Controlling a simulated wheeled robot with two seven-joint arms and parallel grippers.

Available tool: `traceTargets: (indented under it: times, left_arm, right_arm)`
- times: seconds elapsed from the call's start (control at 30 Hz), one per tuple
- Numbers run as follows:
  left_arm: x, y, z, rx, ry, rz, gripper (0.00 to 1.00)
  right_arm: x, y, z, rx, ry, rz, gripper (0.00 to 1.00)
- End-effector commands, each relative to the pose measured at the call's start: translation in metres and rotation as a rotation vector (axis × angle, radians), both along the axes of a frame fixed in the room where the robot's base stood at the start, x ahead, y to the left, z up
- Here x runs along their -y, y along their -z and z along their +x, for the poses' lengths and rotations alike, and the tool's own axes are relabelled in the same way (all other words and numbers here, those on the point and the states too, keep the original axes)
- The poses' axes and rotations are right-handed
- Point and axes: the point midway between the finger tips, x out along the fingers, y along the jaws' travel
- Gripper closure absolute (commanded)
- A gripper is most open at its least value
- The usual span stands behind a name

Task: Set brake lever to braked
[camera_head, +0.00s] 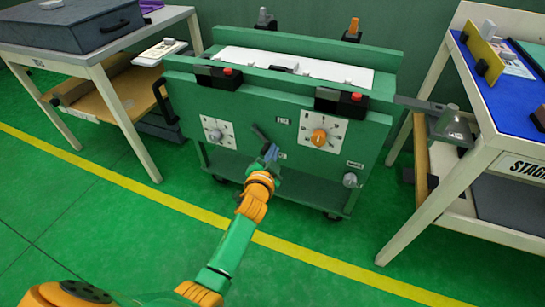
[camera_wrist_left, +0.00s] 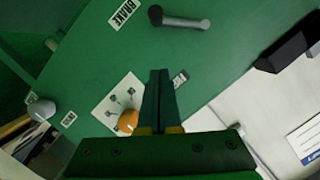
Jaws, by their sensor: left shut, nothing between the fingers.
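The brake lever (camera_head: 260,133) is a dark bar on the green cart front, slanting up and left from its pivot. In the left wrist view the lever (camera_wrist_left: 185,22) shows whole, with its round pivot end near the BRAKE label (camera_wrist_left: 126,12). A second small label (camera_head: 283,121) sits above and right of the lever; I cannot read it surely. My left gripper (camera_head: 271,150) is shut and empty, in front of the panel just below and right of the lever. In the left wrist view its closed fingertips (camera_wrist_left: 158,72) appear apart from the lever. My right gripper is out of view.
An orange dial (camera_head: 319,137) is right of the lever, a grey dial (camera_head: 215,131) left, a grey knob (camera_head: 350,180) lower right. Tables flank the cart (camera_head: 240,108); a blue-topped one (camera_head: 484,145) stands right. Green floor in front is clear.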

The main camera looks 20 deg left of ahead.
Motion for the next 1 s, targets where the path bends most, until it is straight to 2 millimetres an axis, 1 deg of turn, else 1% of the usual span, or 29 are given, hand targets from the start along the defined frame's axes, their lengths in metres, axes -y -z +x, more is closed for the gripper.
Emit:
traceTargets:
  times: [0.03, 0.1, 0.2, 0.3, 0.47, 0.87, 0.93, 0.97, 1.0]
  left_arm:
    - [0.001, -0.007, -0.013, -0.004, 0.0, 0.0, 1.0]
    - [0.003, -0.009, -0.028, -0.003, 0.0, -0.002, 1.0]
    - [0.005, -0.011, -0.046, -0.003, -0.001, -0.002, 1.0]
    - [0.007, -0.012, -0.058, -0.002, -0.001, -0.001, 1.0]
    - [0.007, -0.013, -0.065, -0.001, -0.001, -0.001, 1.0]
    - [0.007, -0.012, -0.065, -0.001, 0.0, -0.001, 1.0]
    - [0.009, -0.001, -0.068, -0.027, 0.007, -0.011, 1.0]
    - [0.011, 0.012, -0.071, -0.055, 0.014, -0.022, 1.0]
    - [0.015, 0.035, -0.077, -0.111, 0.025, -0.045, 1.0]
  right_arm:
    - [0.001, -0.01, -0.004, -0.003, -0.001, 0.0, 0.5]
    - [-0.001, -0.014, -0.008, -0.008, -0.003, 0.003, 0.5]
    - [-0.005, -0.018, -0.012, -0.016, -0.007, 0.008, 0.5]
    - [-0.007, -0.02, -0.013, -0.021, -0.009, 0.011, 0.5]
    - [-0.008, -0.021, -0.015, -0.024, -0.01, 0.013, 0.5]
    - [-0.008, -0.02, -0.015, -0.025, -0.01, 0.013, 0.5]
    - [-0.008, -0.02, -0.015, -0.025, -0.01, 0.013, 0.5]
    - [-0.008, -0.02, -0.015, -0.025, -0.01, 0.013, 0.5]
    - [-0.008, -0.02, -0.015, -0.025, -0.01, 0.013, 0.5]
